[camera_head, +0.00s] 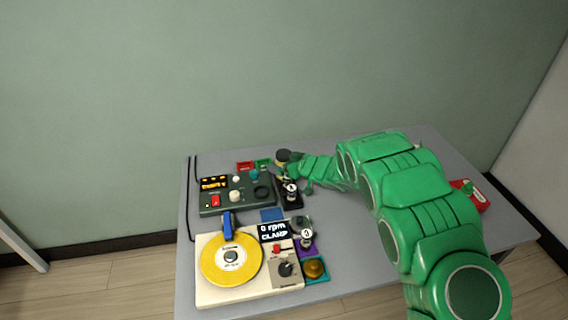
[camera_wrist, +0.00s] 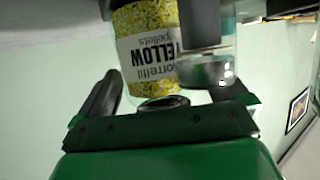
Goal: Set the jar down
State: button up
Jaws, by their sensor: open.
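The fingers are open, and I cannot tell whether either touches the jar. In the head view, the dark round top of the jar (camera_head: 283,156) shows at the back of the table, just beyond my gripper (camera_head: 290,170). My gripper hides its lower part there, so its footing is unclear.
A black stand with a silver part (camera_head: 291,190) is close by my gripper. A dark green control box (camera_head: 235,206) lies left, and a cream turntable unit (camera_head: 210,292) in front. The grey table (camera_head: 350,250) is clear front right.

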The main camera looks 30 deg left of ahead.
jog(key=shift+r, duration=0.3)
jog(key=shift+d+r, duration=0.15)
jog(key=shift+d, duration=0.1)
jog(key=v, duration=1.1)
jog(key=shift+s+d, duration=0.15)
jog(key=shift+d, duration=0.1)
jog(key=shift+r, duration=0.1)
